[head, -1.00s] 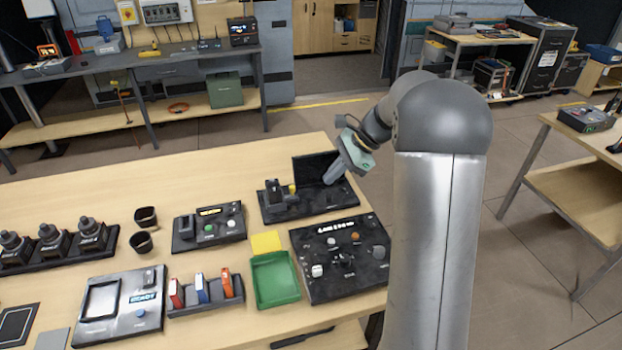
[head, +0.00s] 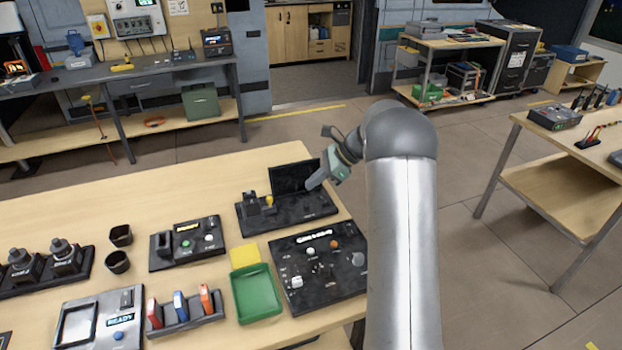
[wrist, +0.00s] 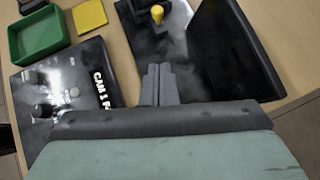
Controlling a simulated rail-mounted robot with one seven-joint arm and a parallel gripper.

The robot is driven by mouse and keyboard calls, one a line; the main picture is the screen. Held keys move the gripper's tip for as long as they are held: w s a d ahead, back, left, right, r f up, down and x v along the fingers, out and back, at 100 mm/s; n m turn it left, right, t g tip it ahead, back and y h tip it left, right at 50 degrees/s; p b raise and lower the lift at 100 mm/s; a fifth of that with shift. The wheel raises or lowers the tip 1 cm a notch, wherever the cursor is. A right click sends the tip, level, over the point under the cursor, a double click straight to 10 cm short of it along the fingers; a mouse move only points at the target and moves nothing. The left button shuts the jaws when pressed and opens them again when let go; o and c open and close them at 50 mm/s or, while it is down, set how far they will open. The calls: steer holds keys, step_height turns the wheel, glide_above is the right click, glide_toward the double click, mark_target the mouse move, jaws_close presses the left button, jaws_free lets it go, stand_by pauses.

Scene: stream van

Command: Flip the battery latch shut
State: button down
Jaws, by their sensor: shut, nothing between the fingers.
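A black station (head: 312,208) with an upright dark panel (head: 294,177) at its back stands near the table's far right edge. A small yellow-topped knob (head: 269,201) and a black block (head: 251,205) are on its left part. I cannot tell for sure which part is the battery latch. My gripper (head: 312,184) is shut and empty, over the station's right part, in front of the panel. In the wrist view the closed fingertips (wrist: 158,72) point towards the yellow knob (wrist: 157,13), apart from it, with the panel (wrist: 238,45) to the right.
A black control panel (head: 322,268), a green tray (head: 256,292) and a yellow pad (head: 244,255) lie in front of the station. A small black box with buttons (head: 190,245) is to its left. The table's back left surface is bare.

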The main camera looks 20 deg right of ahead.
mark_target(284, 211)
steer(key=p+x, duration=0.1)
steer(key=x, duration=0.6)
steer(key=shift+a+r+p, duration=0.1)
steer(key=shift+a+p, duration=0.2)
steer(key=shift+p, duration=0.05)
steer(key=shift+w+a+p, duration=0.2)
steer(key=shift+a+p, duration=0.05)
steer(key=shift+a, duration=0.3)
steer(key=shift+w+a+p, duration=0.2)
steer(key=shift+a, duration=0.4)
steer(key=shift+w+a, duration=0.15)
steer(key=shift+a, duration=0.35)
